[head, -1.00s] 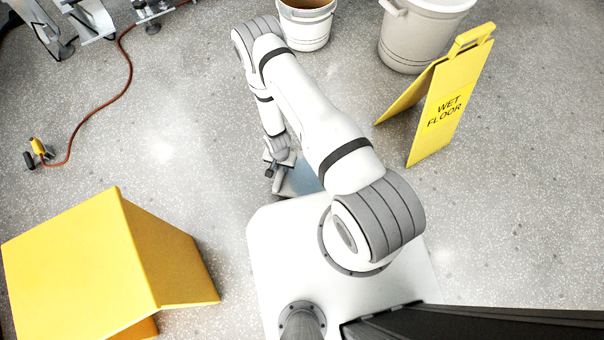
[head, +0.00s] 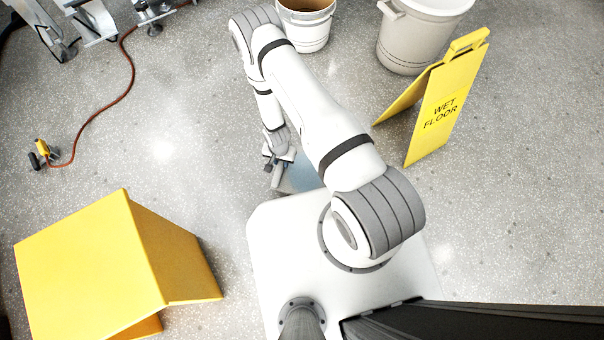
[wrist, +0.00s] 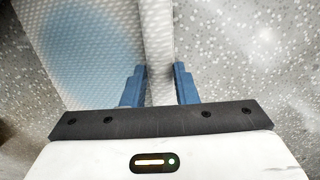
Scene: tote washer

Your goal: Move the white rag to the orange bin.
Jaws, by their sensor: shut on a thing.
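In the wrist view, my gripper (wrist: 160,86) has its two blue fingers shut on a white dimpled cloth, which looks like the white rag (wrist: 158,35). A wide part of the same dimpled material, with a pale blue area, spreads to the left of the fingers. In the head view, my gripper (head: 273,167) hangs low in front of my base, partly hidden by the arm. A bluish part of the rag (head: 302,176) shows beside it, with the rest hidden. I see no orange bin in either view.
A yellow wet floor sign (head: 437,108) stands at the right. A white bucket (head: 308,28) and a larger pale tub (head: 415,40) are at the back. A red-brown hose (head: 125,90) lies at the left. Speckled floor between is clear.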

